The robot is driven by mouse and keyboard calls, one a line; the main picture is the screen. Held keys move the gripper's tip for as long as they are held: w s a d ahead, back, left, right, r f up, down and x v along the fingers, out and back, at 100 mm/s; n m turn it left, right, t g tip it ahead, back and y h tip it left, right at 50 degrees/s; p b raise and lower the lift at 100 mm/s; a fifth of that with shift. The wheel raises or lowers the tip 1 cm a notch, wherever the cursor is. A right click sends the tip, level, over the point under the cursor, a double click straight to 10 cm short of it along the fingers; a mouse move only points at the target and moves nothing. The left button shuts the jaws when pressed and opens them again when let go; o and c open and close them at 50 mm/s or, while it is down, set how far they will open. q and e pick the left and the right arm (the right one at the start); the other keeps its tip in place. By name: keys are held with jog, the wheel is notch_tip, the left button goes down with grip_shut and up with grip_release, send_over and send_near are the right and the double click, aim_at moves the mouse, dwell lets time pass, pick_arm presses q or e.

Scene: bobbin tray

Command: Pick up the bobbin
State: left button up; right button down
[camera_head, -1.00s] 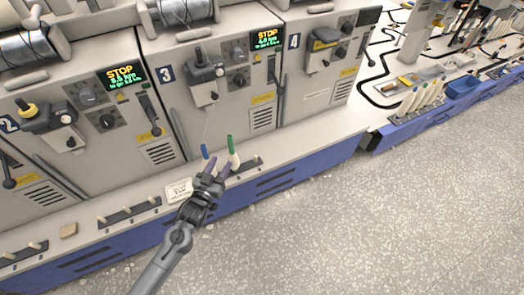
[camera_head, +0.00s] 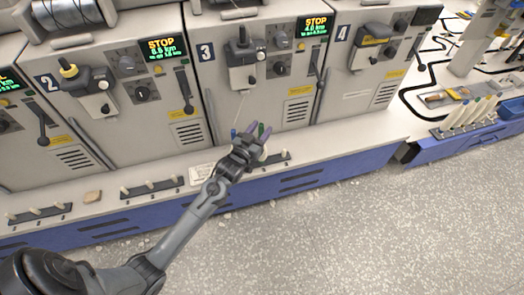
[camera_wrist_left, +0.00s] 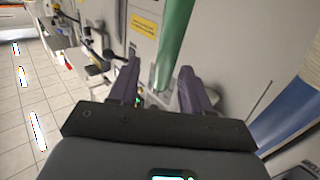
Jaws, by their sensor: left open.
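A green bobbin (camera_head: 262,129) stands on the ledge in front of machine 3. In the left wrist view the green bobbin (camera_wrist_left: 175,40) rises between and beyond the two spread fingers of the gripper (camera_wrist_left: 159,80); contact cannot be told. My right gripper is not in view.
Machine 3 (camera_head: 225,90) stands close behind the bobbins. Peg strips (camera_head: 152,188) and a small tan block (camera_head: 92,196) lie along the ledge to the left. A rack of several pale bobbins (camera_head: 470,116) stands far right. The floor (camera_head: 380,230) in front is clear.

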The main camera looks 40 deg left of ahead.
pick_arm(q)
jog(key=shift+w+a, duration=0.35)
jog(key=shift+w, duration=0.45)
jog(key=shift+s, duration=0.1)
grip_shut()
jog(key=shift+d, duration=0.1)
